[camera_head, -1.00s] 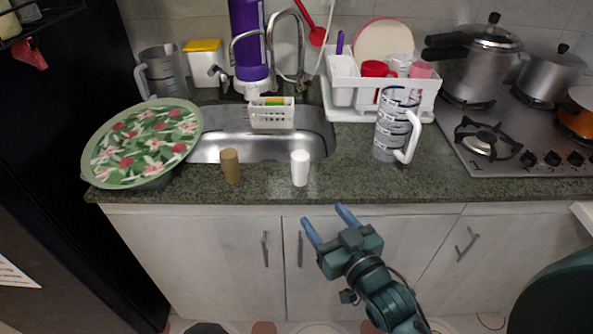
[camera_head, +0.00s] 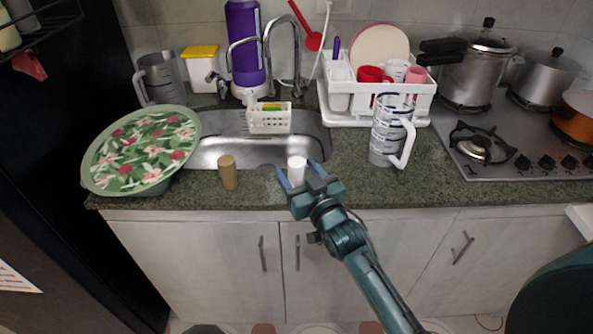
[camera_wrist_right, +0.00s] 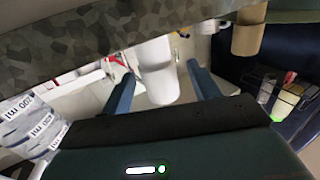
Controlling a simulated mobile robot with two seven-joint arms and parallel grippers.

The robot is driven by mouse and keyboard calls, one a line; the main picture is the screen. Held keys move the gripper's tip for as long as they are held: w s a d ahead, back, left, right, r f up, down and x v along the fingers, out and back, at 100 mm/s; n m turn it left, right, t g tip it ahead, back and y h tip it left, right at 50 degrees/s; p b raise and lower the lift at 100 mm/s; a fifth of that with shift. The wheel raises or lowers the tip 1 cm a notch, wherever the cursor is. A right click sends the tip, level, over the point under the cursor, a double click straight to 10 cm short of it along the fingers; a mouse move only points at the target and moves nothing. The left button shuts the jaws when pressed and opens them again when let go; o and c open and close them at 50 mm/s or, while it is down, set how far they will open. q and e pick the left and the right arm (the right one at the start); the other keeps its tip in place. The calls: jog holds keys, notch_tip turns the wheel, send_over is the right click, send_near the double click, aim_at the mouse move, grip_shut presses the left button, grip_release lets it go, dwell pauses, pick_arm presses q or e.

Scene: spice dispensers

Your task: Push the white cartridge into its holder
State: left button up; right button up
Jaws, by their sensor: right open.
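The white cartridge (camera_head: 297,168) is a small upright cylinder at the front of the counter; its lower part is partly hidden by my right gripper. My right gripper (camera_head: 298,170) is open at the counter's front edge, its blue fingers on either side of the cartridge. In the right wrist view, which looks upside down, the white cartridge (camera_wrist_right: 155,60) shows between the two fingers of the right gripper (camera_wrist_right: 160,72), with a gap to each finger. I cannot make out a separate holder. My left gripper is not in view.
A brown cylinder (camera_head: 228,172) stands left of the cartridge, also in the wrist view (camera_wrist_right: 248,35). Behind is the sink (camera_head: 215,152); a green floral tray (camera_head: 98,180) lies left. A measuring jug (camera_head: 381,150) stands right, before the dish rack (camera_head: 345,118). Counter between cartridge and jug is clear.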

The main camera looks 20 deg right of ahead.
jog(key=shift+w+a, duration=0.1)
jog(key=shift+w, duration=0.4)
jog(key=c, duration=1.1)
